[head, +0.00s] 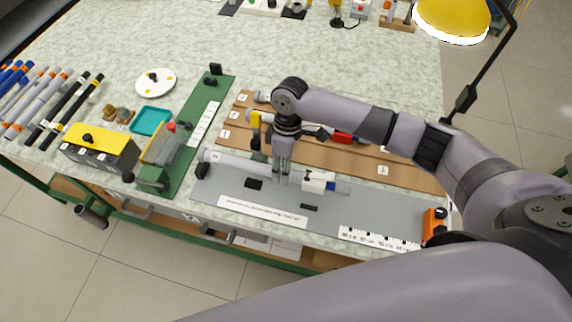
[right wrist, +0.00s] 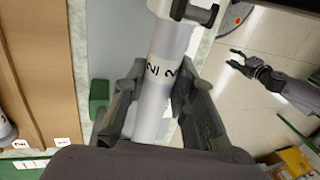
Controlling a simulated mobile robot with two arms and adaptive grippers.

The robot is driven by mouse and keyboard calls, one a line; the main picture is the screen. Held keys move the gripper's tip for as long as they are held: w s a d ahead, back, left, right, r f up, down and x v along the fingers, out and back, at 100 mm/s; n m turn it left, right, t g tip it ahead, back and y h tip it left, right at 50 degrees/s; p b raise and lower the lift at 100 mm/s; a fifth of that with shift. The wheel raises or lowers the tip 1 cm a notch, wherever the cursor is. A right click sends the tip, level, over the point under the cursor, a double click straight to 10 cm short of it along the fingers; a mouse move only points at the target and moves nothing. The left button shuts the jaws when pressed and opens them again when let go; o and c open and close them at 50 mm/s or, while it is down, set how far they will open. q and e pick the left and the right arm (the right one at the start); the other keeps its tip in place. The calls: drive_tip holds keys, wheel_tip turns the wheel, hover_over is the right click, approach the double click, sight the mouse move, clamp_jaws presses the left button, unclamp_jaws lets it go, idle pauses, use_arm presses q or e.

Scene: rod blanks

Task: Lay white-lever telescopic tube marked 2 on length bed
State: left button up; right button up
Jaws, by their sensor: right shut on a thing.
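The grey telescopic tube (head: 240,165) has a white lever clamp (head: 318,182) and a thinner end at the right. My right gripper (head: 281,178) is shut around its thicker part, left of the clamp. In the right wrist view the tube (right wrist: 158,72) shows the mark 2 between the fingers. The tube lies lengthwise over the grey length bed (head: 225,190), its left end near a black stop (head: 202,171). I cannot tell whether it touches the bed. My left gripper (right wrist: 240,60) shows in the right wrist view, empty with fingers apart, above the floor.
Behind the bed, a wooden rack (head: 395,170) holds tubes with a yellow lever (head: 255,118) and a red lever (head: 342,138). An orange block (head: 434,224) stands at the bed's right end, near a printed scale (head: 378,240). A green fixture (head: 205,125) stands at left.

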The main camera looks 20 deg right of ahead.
drive_tip(key=shift+w, duration=0.2)
drive_tip(key=shift+s+r, duration=0.1)
drive_tip(key=shift+s, duration=0.05)
drive_tip(key=shift+s+r, duration=0.25)
drive_tip(key=shift+s, duration=0.25)
drive_tip(key=shift+p, duration=0.3)
wheel_tip(320, 180, down, 3)
drive_tip(key=shift+w+f+b, duration=0.1)
drive_tip(key=shift+f+b, duration=0.05)
drive_tip(key=shift+b, duration=0.5)
wheel_tip(320, 180, down, 2)
drive_tip(key=shift+b, duration=0.45)
drive_tip(key=shift+w+f, duration=0.1)
drive_tip(key=shift+f, duration=0.25)
drive_tip(key=shift+f+b, duration=0.45)
drive_tip(key=shift+f, duration=0.15)
use_arm(q)
drive_tip(key=shift+s+f, duration=1.2)
drive_tip(key=shift+s, duration=0.05)
